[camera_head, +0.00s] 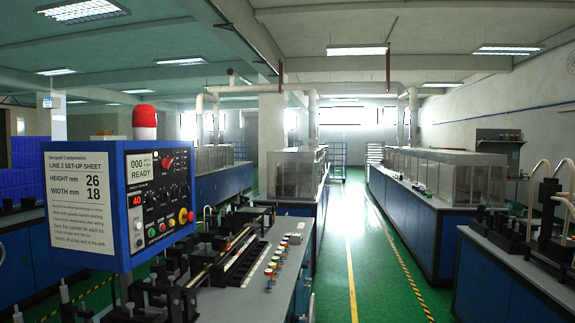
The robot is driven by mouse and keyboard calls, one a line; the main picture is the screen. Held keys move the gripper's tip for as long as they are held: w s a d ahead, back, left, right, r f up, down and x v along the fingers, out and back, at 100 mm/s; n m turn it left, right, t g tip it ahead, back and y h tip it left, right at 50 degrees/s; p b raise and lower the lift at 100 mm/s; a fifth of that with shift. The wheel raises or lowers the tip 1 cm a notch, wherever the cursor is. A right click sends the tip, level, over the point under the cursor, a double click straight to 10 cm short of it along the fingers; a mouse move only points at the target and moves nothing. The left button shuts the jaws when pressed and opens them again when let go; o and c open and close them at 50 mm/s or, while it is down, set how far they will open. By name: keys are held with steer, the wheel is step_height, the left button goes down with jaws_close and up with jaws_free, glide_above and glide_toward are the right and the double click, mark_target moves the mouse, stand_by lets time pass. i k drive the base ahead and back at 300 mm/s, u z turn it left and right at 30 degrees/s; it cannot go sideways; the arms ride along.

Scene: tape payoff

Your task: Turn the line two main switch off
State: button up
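The line two control box (120,205) is blue and stands at the left, with a white "LINE 2 SET-UP SHEET" (80,205) on its left face. Its dark panel has a small display (140,167) reading "000 READY". A red pointed knob (168,162) sits at the panel's upper right. A red round control on a yellow ring (184,216) sits at the lower right. Which of these is the main switch, and its position, I cannot tell. A red lamp (144,116) tops the box. My gripper is not in view.
A bench (235,295) with dark rails and several coloured knobs (275,265) lies right of the box. A green aisle (345,240) with a yellow line is clear. Blue benches with clear covers (440,170) line its right side.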

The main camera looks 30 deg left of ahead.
mark_target(167, 164)
steer(key=i, duration=2.5)
steer(key=u, duration=2.95)
steer(key=i, duration=0.95)
steer(key=z, duration=0.1)
